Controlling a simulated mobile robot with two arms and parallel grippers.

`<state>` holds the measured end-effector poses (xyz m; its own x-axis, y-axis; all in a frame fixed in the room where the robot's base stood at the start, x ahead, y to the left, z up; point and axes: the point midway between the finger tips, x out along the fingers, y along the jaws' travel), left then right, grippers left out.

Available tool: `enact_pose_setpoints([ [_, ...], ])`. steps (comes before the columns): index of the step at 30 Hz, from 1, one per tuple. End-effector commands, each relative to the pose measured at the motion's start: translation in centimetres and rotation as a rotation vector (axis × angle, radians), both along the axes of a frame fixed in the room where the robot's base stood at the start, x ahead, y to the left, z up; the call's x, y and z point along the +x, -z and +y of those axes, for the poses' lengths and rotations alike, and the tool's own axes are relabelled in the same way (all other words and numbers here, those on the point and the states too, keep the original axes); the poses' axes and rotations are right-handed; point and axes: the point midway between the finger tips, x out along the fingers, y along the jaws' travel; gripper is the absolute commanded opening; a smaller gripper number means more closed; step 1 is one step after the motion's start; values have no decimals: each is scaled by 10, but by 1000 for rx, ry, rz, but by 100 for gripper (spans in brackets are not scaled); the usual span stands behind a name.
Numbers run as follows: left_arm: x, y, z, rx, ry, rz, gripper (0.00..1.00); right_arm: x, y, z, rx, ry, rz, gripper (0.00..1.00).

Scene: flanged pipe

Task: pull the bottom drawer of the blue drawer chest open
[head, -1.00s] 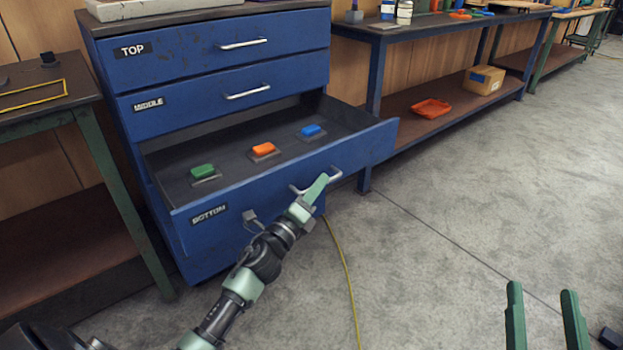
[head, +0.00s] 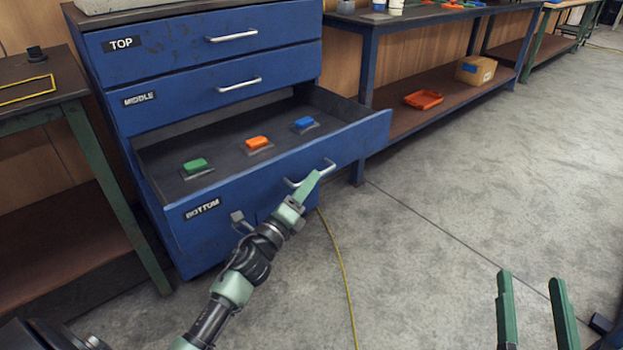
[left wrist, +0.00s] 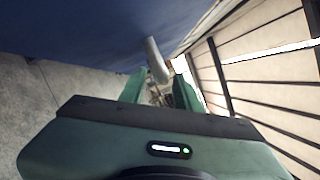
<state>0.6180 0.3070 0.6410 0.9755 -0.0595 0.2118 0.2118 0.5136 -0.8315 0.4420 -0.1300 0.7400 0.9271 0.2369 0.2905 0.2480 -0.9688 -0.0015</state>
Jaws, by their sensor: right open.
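The blue drawer chest (head: 215,90) stands at left with drawers labelled TOP, MIDDLE and BOTTOM. The bottom drawer (head: 222,215) is pulled well out, and its inside shows. Its silver handle (head: 328,168) is at the front. My left gripper (head: 312,181) is right at this handle, low in front of it. In the left wrist view, the handle (left wrist: 156,57) reaches down between the tips of the two green fingers, which stand apart with a gap. Whether a finger touches it is unclear. My right gripper (head: 531,280) is open and empty over the floor at lower right.
In the bottom drawer lie a green block (head: 196,165), an orange block (head: 257,143) and a blue block (head: 304,123). A green-legged table (head: 100,180) stands close at left. A blue workbench (head: 360,100) is at right. A yellow cable (head: 340,265) crosses the otherwise clear floor.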

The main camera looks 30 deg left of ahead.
Motion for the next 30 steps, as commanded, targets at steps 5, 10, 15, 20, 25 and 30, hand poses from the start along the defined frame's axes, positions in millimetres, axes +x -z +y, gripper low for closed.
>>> enact_pose_setpoints([
  [5,-32,8,2,-2,-2,4,32,2,6,0,-9,2,35,56],
  [10,-51,12,3,-2,-1,3,32,2,11,-1,-14,3,55,56],
  [15,-56,12,3,0,-1,0,32,1,13,-1,-14,4,61,56],
  [20,-56,12,3,0,-1,1,32,1,13,-1,-14,4,60,56],
  [25,-56,13,3,-1,0,1,32,1,12,-1,-14,4,58,56],
  [30,-59,10,-2,-49,13,-1,32,2,9,-1,-16,1,47,56],
])
